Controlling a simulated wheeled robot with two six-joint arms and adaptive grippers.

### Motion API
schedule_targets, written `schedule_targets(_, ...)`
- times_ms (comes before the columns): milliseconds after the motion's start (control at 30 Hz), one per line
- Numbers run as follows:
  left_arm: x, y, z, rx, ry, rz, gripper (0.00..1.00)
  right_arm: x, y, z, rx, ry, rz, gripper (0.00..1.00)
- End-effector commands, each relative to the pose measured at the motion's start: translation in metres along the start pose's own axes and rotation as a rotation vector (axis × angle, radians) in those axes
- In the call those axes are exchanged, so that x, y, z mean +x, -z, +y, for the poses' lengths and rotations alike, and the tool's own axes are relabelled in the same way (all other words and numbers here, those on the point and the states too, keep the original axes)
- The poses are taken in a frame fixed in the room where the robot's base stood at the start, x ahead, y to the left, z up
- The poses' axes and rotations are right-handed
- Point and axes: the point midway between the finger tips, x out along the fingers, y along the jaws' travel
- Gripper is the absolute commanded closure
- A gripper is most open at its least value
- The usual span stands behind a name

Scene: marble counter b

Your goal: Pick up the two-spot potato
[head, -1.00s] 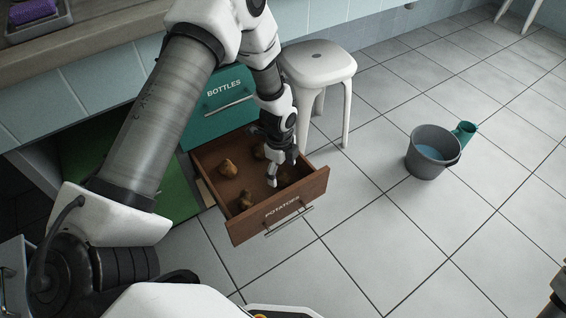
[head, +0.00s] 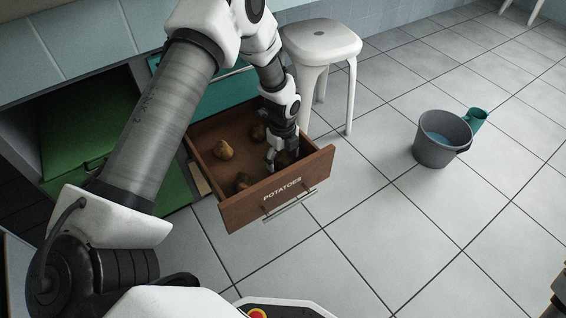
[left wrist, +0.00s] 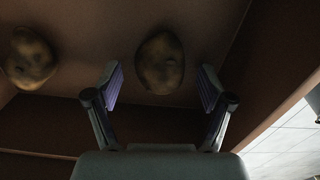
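The open drawer labelled POTATOES (head: 225,214) holds several brown potatoes. One potato (head: 223,150) lies at its left back, one (head: 242,181) near the front left, and one (head: 258,132) at the back beside my arm. My left gripper (head: 283,160) reaches down into the drawer's right part. In the left wrist view its fingers (left wrist: 160,88) are spread, with a potato (left wrist: 160,63) ahead between them and apart from them. Another potato (left wrist: 29,60) lies to the left there. The dim light leaves the spots on each potato unclear.
The drawer's walls stand close around my left gripper. A white stool (head: 321,44) stands just behind the drawer. A grey bucket (head: 440,150) with a teal cup (head: 477,118) is on the tiled floor to the right. The floor between is clear.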

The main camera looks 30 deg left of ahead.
Motion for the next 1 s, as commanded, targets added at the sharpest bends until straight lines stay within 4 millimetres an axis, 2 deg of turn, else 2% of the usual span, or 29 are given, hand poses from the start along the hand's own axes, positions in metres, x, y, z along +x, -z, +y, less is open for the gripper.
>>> schedule_targets(33,0.000,0.000,0.000,0.000,0.000,0.000,0.42,0.000,0.000,0.000,0.000,0.000,0.000,0.60)
schedule_targets(100,0.000,0.000,0.000,0.000,0.000,0.000,0.67,0.000,0.000,0.000,0.000,0.000,0.000,0.60)
schedule_targets(167,0.000,0.000,0.000,0.000,0.000,0.000,0.87,0.000,0.000,0.000,0.000,0.000,0.000,0.60)
schedule_targets(433,0.000,0.000,0.000,0.000,-0.001,0.000,0.87,0.000,0.000,0.000,0.000,0.000,0.000,0.60)
schedule_targets(533,-0.005,0.000,0.000,0.000,0.000,0.000,0.87,-0.004,0.000,0.000,0.000,0.000,-0.001,0.60)
schedule_targets(567,-0.009,0.000,0.000,0.000,0.000,0.000,0.94,-0.006,0.000,0.000,0.000,0.000,-0.001,0.60)
schedule_targets(600,-0.017,0.000,0.000,0.000,0.001,0.000,1.00,-0.011,0.000,0.000,0.000,0.000,-0.001,0.60)
schedule_targets(833,-0.075,0.000,0.000,0.001,0.002,0.000,1.00,-0.043,0.000,0.000,0.000,0.000,0.000,0.60)
schedule_targets(1000,-0.103,0.003,-0.002,-0.037,0.000,-0.001,1.00,-0.053,0.000,0.000,0.000,0.000,0.000,0.60)
